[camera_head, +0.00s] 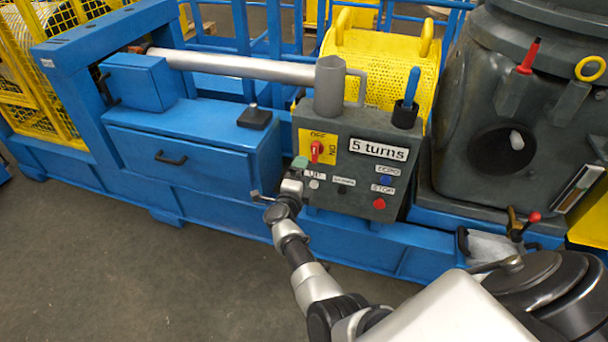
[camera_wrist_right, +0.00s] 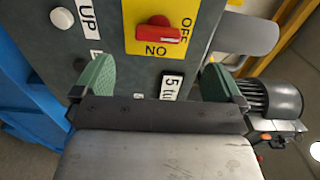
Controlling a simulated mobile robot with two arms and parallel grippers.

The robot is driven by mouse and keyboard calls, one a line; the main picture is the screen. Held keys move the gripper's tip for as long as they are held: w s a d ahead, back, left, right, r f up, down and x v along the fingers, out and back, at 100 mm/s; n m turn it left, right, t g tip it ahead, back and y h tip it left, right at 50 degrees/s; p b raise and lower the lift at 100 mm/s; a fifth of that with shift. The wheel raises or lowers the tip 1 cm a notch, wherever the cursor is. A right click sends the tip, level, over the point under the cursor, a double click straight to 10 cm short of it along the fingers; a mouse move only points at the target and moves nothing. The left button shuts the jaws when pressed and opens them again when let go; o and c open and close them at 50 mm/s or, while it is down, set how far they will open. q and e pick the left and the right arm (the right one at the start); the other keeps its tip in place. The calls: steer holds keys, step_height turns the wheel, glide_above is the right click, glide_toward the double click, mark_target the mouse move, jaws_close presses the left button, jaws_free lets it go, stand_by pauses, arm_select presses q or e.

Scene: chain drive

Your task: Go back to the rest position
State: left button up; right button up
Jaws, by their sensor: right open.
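My right gripper (camera_head: 299,165) is in front of the lower left part of the grey control box (camera_head: 348,128). In the right wrist view its two green fingers (camera_wrist_right: 156,82) are spread wide with nothing between them. The red switch (camera_wrist_right: 158,30) on its yellow OFF/ON plate lies beyond the fingertips, apart from them. In the head view the red switch (camera_head: 316,150) is just above the gripper. My left gripper is not in view.
The box also has a "5 turns" label (camera_head: 379,149), a blue button (camera_head: 386,180) and a red button (camera_head: 379,203). A grey mug (camera_head: 329,88) and a screwdriver holder (camera_head: 405,114) stand on top. Blue machine frame (camera_head: 200,200) surrounds it; floor in front is clear.

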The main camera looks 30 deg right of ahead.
steer(key=s+a+f+n+y+p, duration=0.1)
steer(key=s+a+f+n+y, duration=0.4)
steer(key=f, duration=0.3)
steer(key=s+a+f+n+y+p, duration=0.1)
steer(key=s+a+f+n+y, duration=0.15)
steer(key=s+f+n, duration=0.45)
steer(key=s+a+f+n+y+p, duration=0.1)
steer(key=s+a+f+n+y, duration=0.25)
steer(key=f+n, duration=0.4)
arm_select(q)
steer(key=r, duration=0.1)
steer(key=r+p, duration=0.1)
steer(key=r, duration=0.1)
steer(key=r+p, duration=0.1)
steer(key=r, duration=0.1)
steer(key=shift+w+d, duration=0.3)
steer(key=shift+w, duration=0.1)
arm_select(e)
steer(key=s+f+n+g+y, duration=0.1)
steer(key=s+f+n+g, duration=0.2)
steer(key=s, duration=1)
steer(key=s+f+n+g, duration=0.4)
steer(key=s+f, duration=0.2)
steer(key=s, duration=0.6)
steer(key=s+f+n+g+y, duration=0.1)
steer(key=s+f+n+g, duration=0.2)
steer(key=s, duration=1)
steer(key=shift+s+f+n+g+y, duration=0.3)
steer(key=shift+f+n+g, duration=0.1)
steer(key=shift+f, duration=0.35)
